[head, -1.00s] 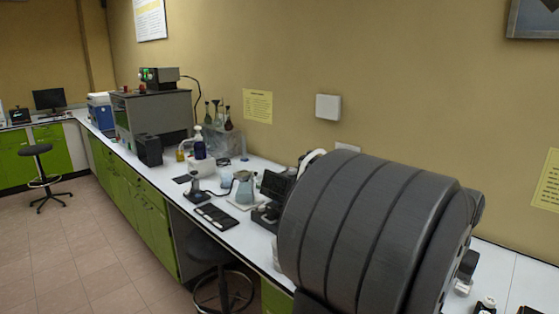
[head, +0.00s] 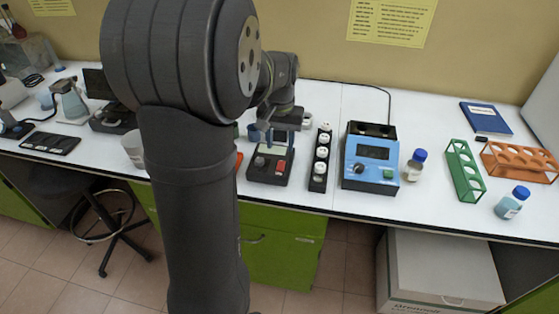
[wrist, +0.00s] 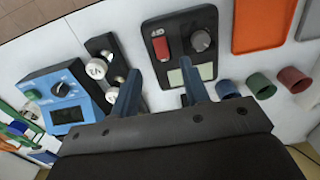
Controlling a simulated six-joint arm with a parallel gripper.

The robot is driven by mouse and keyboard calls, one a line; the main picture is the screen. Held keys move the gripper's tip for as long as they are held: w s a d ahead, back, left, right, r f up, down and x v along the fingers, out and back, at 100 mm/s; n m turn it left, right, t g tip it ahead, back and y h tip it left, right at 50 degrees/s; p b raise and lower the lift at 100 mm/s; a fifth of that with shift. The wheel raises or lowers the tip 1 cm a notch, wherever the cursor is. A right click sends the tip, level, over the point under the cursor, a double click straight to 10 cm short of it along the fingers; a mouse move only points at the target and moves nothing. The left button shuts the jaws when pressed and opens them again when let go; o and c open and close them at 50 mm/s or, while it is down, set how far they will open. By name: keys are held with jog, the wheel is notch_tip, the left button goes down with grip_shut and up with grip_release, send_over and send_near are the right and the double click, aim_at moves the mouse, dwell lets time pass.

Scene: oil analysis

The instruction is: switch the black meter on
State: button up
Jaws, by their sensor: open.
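The black meter (head: 268,178) lies on the white bench, just right of my arm in the head view. It has a display, a dark knob (head: 259,161) and a red switch (head: 281,166). In the wrist view the black meter (wrist: 178,22) is upside down, with the red switch (wrist: 161,47), the knob (wrist: 201,40) and the pale display (wrist: 190,74) showing. My gripper (wrist: 159,66) is open and empty, its fingers apart over the display side of the meter. In the head view my gripper (head: 267,132) is above the meter's back part. Contact cannot be told.
A black rack (head: 318,181) with white-capped vials stands right of the meter, and a blue device (head: 372,183) beyond it. Several coloured cups (wrist: 261,85) and an orange tray (wrist: 264,22) lie on the other side. Bottles and test-tube racks stand farther right.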

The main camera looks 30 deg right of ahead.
aim_at(280, 168)
notch_tip(280, 168, down, 8)
jog(key=shift+r, duration=0.1)
jog(key=shift+c, duration=0.4)
grip_shut()
jog(key=shift+w+d, duration=0.1)
jog(key=shift+g+y, duration=0.4)
jog(key=shift+o, duration=0.4)
grip_release()
